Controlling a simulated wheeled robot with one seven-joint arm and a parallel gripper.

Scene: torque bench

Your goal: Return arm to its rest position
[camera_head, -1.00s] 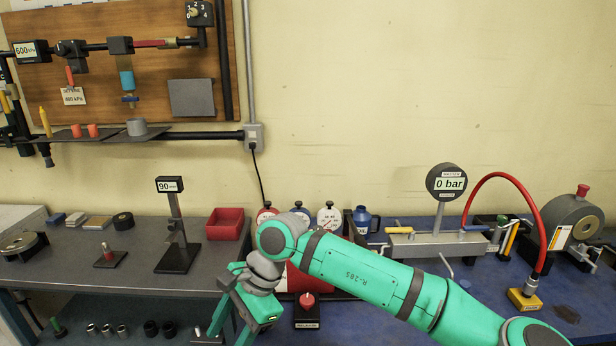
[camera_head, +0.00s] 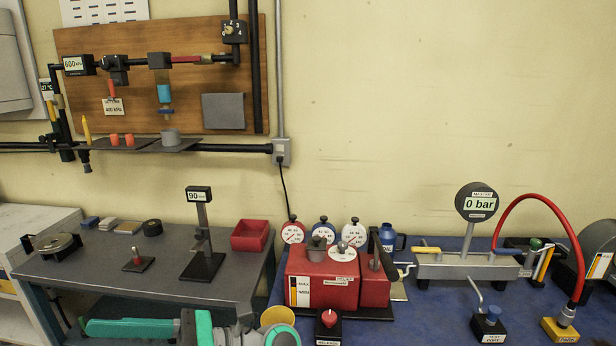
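Green and grey parts of my folded arm show low along the bottom edge, in front of the grey bench. The bottom edge cuts them off. I cannot make out gripper fingertips among them, so whether my gripper is open, shut or holding something is unclear. No bench object is visibly held by the arm.
The grey bench (camera_head: 100,266) carries a stand reading 90 (camera_head: 203,240), a red bin (camera_head: 250,236) and small parts. The blue bench (camera_head: 435,318) holds a red block unit (camera_head: 322,279), dial gauges, a press with a 0 bar gauge (camera_head: 478,202) and a red hose (camera_head: 541,204).

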